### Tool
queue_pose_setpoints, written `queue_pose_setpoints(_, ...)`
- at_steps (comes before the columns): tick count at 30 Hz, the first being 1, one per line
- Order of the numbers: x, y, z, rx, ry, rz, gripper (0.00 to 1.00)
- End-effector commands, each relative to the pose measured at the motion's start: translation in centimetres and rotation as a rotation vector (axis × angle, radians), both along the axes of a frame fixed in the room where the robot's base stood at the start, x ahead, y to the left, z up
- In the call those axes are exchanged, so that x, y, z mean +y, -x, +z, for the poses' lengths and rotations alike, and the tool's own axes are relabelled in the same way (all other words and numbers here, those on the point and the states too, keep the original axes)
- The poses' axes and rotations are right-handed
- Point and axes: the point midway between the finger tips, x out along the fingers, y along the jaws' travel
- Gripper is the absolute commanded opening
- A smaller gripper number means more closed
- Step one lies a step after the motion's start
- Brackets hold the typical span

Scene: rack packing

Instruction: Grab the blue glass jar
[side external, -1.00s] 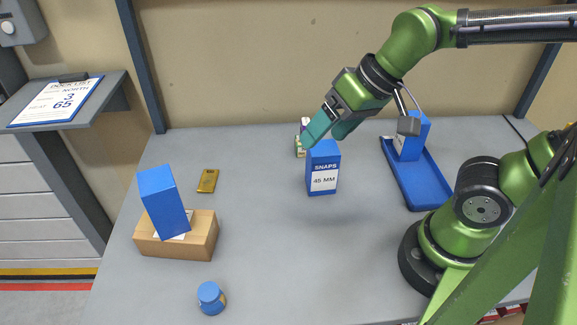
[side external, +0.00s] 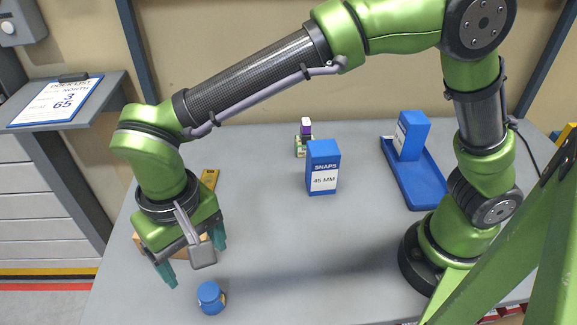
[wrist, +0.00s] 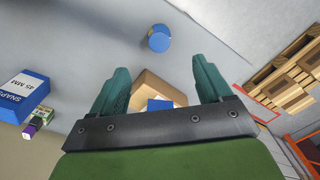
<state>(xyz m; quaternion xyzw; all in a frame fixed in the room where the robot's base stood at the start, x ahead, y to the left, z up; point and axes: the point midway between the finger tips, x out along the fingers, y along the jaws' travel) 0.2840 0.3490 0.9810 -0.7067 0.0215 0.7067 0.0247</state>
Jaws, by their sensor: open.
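The blue jar (side external: 210,297) stands on the grey table near its front left edge; its blue top shows, and a small part of a label at its right side. In the wrist view the jar (wrist: 159,39) is beyond the fingertips, between them in direction and apart from both. My gripper (side external: 195,260) is open and empty, above the table to the upper left of the jar in the side view. Its two teal fingers (wrist: 160,80) are spread wide in the wrist view.
A tan box (wrist: 158,90) with a blue box (wrist: 160,104) lies below my fingers, mostly hidden in the side view. A blue SNAPS box (side external: 322,167), small stacked items (side external: 304,140) and a blue tray (side external: 425,185) holding another blue box (side external: 411,135) stand farther right.

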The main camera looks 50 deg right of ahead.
Motion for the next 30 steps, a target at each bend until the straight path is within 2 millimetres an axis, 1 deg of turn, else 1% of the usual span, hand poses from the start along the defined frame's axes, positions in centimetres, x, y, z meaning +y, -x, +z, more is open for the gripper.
queue_pose_setpoints(1,-0.1,0.0,-1.3,0.003,0.006,0.002,0.78)
queue_pose_setpoints(3,-0.1,0.1,-2.9,0.004,0.005,0.001,0.78)
queue_pose_setpoints(9,-0.1,0.0,-6.9,0.002,0.003,0.003,0.78)
queue_pose_setpoints(12,0.0,0.0,-8.2,0.002,0.001,0.001,0.78)
queue_pose_setpoints(19,-0.1,-0.1,-9.8,0.001,0.002,0.003,0.78)
queue_pose_setpoints(25,-0.3,-0.3,-12.9,0.002,0.002,0.003,0.78)
queue_pose_setpoints(27,-0.2,-0.3,-13.6,0.001,0.001,0.003,0.78)
queue_pose_setpoints(30,-0.2,-0.3,-14.2,0.0,-0.001,0.003,0.78)
